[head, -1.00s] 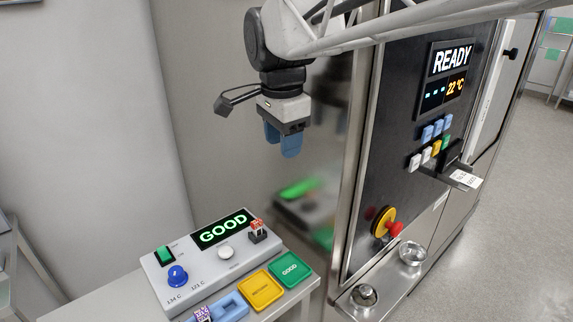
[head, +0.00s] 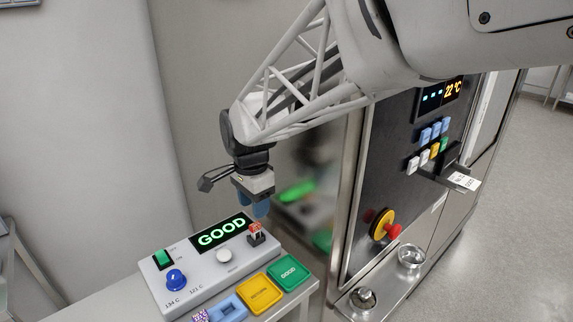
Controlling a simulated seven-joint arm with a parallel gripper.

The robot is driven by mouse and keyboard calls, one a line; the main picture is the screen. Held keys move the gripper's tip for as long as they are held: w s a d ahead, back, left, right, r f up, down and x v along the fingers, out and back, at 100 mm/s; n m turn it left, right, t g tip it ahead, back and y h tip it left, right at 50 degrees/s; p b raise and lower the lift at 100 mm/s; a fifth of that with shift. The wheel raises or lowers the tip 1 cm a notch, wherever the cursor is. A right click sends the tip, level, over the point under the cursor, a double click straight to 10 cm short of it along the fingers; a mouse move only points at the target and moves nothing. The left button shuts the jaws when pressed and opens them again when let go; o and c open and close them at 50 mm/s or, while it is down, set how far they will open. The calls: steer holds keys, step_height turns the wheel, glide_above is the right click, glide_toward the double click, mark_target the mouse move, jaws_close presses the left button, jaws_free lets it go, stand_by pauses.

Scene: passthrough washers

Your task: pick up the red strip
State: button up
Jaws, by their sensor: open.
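A small red strip (head: 256,228) with pale marks stands upright in a small black holder (head: 257,240) at the right end of the grey device. My gripper (head: 255,210), with blue fingers, hangs just above and slightly left of the strip in the picture, apparently apart from it. It is open and empty. The gap between the fingers is hard to see from this side.
The grey device (head: 205,262) has a lit "GOOD" display (head: 224,232), a blue knob (head: 176,280) and a white button (head: 224,255). Yellow (head: 259,294) and green (head: 289,273) trays lie in front. A tall steel machine (head: 350,215) stands close on the right.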

mark_target(255, 224)
steer(key=shift+f, duration=0.95)
steer(key=shift+f, duration=0.15)
steer(key=shift+w+f, duration=0.2)
steer(key=shift+f, duration=2.3)
jaws_close()
steer(key=shift+r, duration=0.15)
